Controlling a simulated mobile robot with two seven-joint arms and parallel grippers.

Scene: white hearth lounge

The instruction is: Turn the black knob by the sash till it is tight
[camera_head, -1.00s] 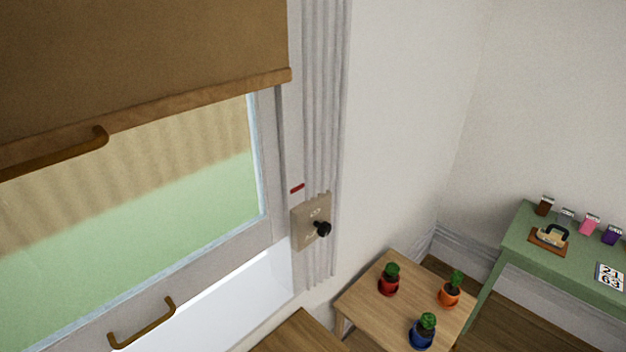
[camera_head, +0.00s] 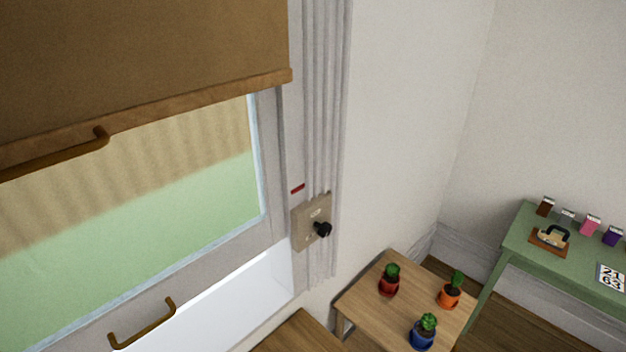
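The black knob (camera_head: 322,229) sits on a beige plate (camera_head: 306,236) fixed to the window's right frame. The plate has small pale markings above the knob, too small to read. A short red mark (camera_head: 298,189) is on the frame just above the plate. The sash (camera_head: 230,246) is a white window frame to the left, with a brass-coloured handle (camera_head: 143,326) on its lower rail. How tight the knob is cannot be seen. Neither of my grippers is in view, and nothing touches the knob.
A brown blind (camera_head: 140,60) with its own handle covers the upper window. A small wooden table (camera_head: 372,314) with red, orange and blue potted cacti stands below right. A green table (camera_head: 585,268) with small boxes is far right. Wall beside the knob is clear.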

